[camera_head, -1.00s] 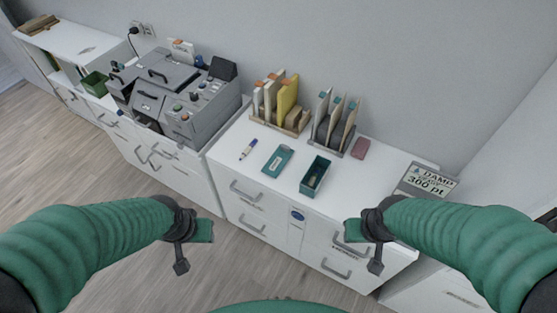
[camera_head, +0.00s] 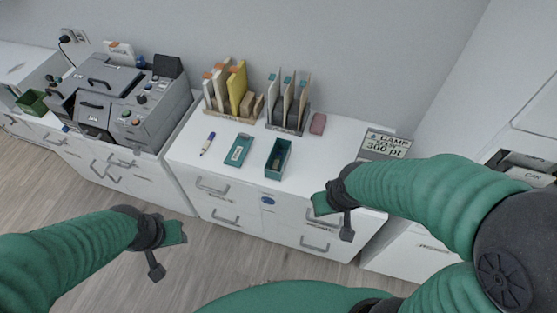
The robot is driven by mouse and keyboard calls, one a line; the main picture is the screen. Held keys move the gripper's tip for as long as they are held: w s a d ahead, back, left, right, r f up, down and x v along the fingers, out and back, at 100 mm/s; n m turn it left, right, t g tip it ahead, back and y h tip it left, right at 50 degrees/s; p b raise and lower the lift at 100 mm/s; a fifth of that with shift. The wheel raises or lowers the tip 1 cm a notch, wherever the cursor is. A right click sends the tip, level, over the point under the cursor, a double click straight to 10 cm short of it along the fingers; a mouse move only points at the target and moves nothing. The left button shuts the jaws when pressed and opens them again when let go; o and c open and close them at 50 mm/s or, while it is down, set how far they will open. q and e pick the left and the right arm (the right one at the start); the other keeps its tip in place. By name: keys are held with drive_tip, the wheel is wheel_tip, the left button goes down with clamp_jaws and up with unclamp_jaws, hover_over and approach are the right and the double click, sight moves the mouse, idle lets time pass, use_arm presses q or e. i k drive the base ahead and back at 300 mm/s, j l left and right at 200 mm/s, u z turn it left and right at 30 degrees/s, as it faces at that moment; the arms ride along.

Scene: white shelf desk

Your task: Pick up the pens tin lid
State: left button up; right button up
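The pens tin lid looks to be the flat teal piece (camera_head: 238,149) with a pale label, lying on the white desk top. The open teal tin (camera_head: 278,157) stands just right of it, with something small inside. My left gripper (camera_head: 168,246) is low at the left, in front of the drawers and well away from the lid. My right gripper (camera_head: 336,212) is in front of the desk's right part, nearer than the tin and to its right. Both look empty; the finger gaps are too small to make out. Neither touches the lid.
A pen (camera_head: 208,143) lies left of the lid. File racks (camera_head: 231,92) with folders and a pink block (camera_head: 318,123) stand behind. A sign (camera_head: 385,144) is at the right. A grey machine (camera_head: 128,100) stands at the left. The desk's front strip is clear.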

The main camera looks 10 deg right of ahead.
sight(237, 154)
drive_tip(key=i+j+z, duration=0.25)
drive_tip(key=i+j, duration=0.65)
drive_tip(key=i, duration=0.1)
